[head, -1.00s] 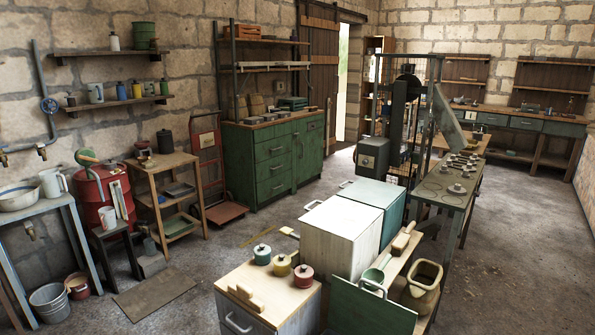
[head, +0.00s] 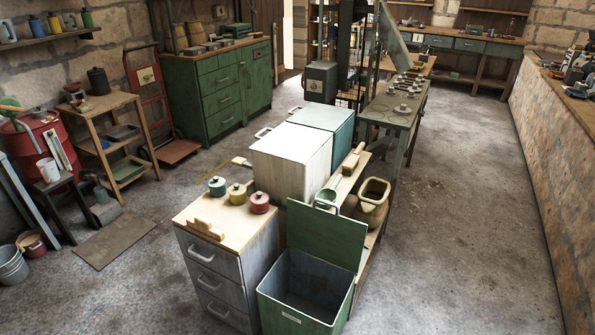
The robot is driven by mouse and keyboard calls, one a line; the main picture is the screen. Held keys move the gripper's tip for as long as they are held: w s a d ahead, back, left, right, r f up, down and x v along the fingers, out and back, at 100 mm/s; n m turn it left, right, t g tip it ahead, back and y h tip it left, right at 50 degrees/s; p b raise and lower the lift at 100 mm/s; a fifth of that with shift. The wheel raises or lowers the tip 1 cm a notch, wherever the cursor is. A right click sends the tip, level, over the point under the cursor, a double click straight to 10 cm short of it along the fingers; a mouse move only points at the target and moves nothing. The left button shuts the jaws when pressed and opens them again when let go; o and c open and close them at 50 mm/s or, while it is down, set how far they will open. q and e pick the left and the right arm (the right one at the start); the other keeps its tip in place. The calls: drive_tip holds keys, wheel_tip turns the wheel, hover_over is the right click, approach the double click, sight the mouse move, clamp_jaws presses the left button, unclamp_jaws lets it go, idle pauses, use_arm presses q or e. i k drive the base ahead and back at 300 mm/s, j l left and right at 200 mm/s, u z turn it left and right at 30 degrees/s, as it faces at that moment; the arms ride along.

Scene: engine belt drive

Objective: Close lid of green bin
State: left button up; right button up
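The green bin (head: 306,299) stands on the floor at the bottom centre of the head view. Its lid (head: 326,235) is open and stands upright at the back of the bin. The inside of the bin shows and looks empty. The bottom of the bin is partly cut off by the picture's lower edge. Neither of my grippers is in view.
A grey drawer cabinet (head: 216,274) with a wooden top stands left of the bin, with small lidded pots on it. White (head: 291,163) and teal (head: 325,125) boxes stand behind. The floor (head: 455,260) to the right is clear.

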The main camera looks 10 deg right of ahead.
sight(333, 238)
drive_tip(key=i+l, duration=0.2)
drive_tip(key=i, duration=0.15)
drive_tip(key=i+l+z, duration=0.1)
drive_tip(key=i, duration=0.3)
drive_tip(key=i+l, duration=0.2)
drive_tip(key=i, duration=0.15)
